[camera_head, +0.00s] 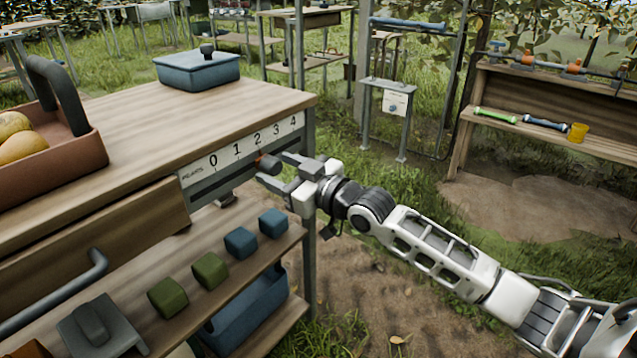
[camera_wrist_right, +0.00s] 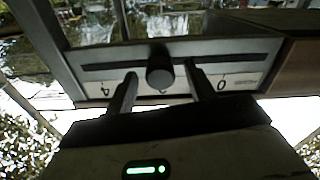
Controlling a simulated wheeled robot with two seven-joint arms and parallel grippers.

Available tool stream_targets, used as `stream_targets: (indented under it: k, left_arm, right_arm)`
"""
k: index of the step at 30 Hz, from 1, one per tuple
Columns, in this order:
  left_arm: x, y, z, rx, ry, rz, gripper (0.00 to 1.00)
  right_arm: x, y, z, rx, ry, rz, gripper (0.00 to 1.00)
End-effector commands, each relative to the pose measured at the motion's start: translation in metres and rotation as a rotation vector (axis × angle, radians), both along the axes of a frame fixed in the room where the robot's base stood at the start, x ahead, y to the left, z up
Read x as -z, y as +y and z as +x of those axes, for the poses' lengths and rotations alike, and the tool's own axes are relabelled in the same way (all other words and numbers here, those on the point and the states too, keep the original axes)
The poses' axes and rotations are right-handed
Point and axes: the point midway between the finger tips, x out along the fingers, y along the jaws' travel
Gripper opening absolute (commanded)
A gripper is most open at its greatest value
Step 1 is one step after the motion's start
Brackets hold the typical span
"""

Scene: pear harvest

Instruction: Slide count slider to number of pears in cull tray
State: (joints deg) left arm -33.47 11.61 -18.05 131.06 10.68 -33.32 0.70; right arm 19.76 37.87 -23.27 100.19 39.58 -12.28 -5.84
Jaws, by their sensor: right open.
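The count scale (camera_head: 226,153) is a pale strip on the bench's front edge, marked 0 to 4, with a dark slot below the numbers. The slider's dark round knob (camera_head: 269,163) stands near the 2. My right gripper (camera_head: 272,169) is open at the knob. In the right wrist view the knob (camera_wrist_right: 160,68) sits between the two spread fingers; contact cannot be told. A terracotta tray (camera_head: 55,170) with a dark handle holds yellow pears (camera_head: 18,146); two show, and the left frame edge cuts it off. Whether it is the cull tray cannot be told.
A blue lidded box (camera_head: 198,72) stands at the back of the bench top. Green and blue blocks (camera_head: 210,271) line the shelf below, above a blue bin (camera_head: 250,312). A drawer handle (camera_head: 60,295) sticks out at left. Grass and bare ground lie right of the bench.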

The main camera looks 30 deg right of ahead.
Motion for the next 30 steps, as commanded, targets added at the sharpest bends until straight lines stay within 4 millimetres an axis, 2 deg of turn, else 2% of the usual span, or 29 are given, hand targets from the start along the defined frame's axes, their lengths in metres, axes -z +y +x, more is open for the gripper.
stream_targets:
  k: [6,15,21,30]
  left_arm:
    - [0.008,0.004,-0.003,-0.001,0.061,0.028,0.00]
    - [0.014,0.006,-0.002,-0.010,0.114,0.044,0.00]
    - [0.018,0.010,-0.001,-0.015,0.136,0.057,0.00]
    - [0.022,0.011,-0.002,-0.014,0.147,0.063,0.00]
  right_arm:
    - [0.000,-0.021,-0.046,-0.001,0.007,-0.003,0.54]
    - [0.000,-0.044,-0.098,-0.001,0.006,-0.002,0.54]
    - [-0.001,-0.054,-0.119,-0.001,0.003,0.000,0.54]
    - [-0.001,-0.057,-0.126,-0.001,-0.001,0.000,0.54]
